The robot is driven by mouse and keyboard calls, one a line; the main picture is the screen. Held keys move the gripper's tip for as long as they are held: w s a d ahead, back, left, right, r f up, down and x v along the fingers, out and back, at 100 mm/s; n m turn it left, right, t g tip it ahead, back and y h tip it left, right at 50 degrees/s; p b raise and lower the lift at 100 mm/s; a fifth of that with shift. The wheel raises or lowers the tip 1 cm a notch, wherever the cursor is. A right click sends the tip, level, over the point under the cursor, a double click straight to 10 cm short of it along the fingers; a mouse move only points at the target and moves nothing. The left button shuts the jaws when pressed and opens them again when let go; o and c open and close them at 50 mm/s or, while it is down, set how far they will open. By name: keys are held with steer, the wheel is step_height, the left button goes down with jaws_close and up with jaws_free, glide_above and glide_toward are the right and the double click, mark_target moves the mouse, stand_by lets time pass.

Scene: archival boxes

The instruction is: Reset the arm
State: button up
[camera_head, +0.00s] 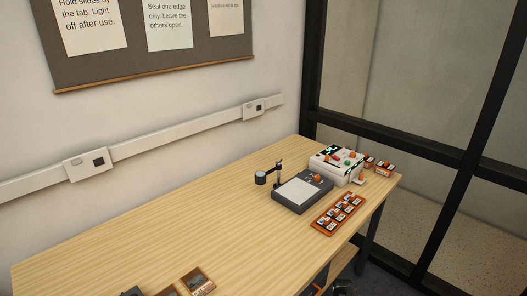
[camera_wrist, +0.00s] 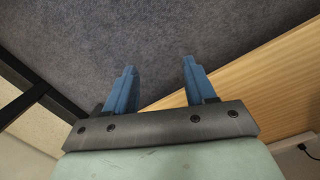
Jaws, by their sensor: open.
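My gripper (camera_wrist: 159,66) shows in the wrist view, with two blue fingers spread apart and nothing between them. It is open and empty. Behind the fingers is dark grey floor (camera_wrist: 110,35), with the wooden table (camera_wrist: 270,85) crossing at the right, its edge slanting past the right finger. I cannot make out my gripper clearly in the head view. The table also shows there (camera_head: 170,235), running from the lower left to the right.
On the table are a dark light box (camera_head: 283,200), a small lamp-like stand (camera_head: 261,179), a white box-shaped unit (camera_head: 336,162) and an orange tray (camera_head: 322,229) of several small pieces. Framed pieces (camera_head: 196,280) lie at the front. A black-framed glass partition (camera_head: 430,145) stands right. The table's middle is clear.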

steer(key=s+a+f+m+g, duration=0.1)
steer(key=s+a, duration=0.3)
steer(key=s, duration=0.6)
steer(key=s+a+f+m+g, duration=0.1)
steer(key=s+a+g, duration=0.2)
steer(key=s, duration=0.8)
steer(key=s+a+f+m+g+y, duration=0.1)
steer(key=s+a, duration=0.4)
steer(key=s, duration=0.5)
steer(key=shift+s+f+m+g, duration=0.3)
steer(key=shift+m+g, duration=0.1)
steer(key=shift+g, duration=0.1)
steer(key=shift+a, duration=0.1)
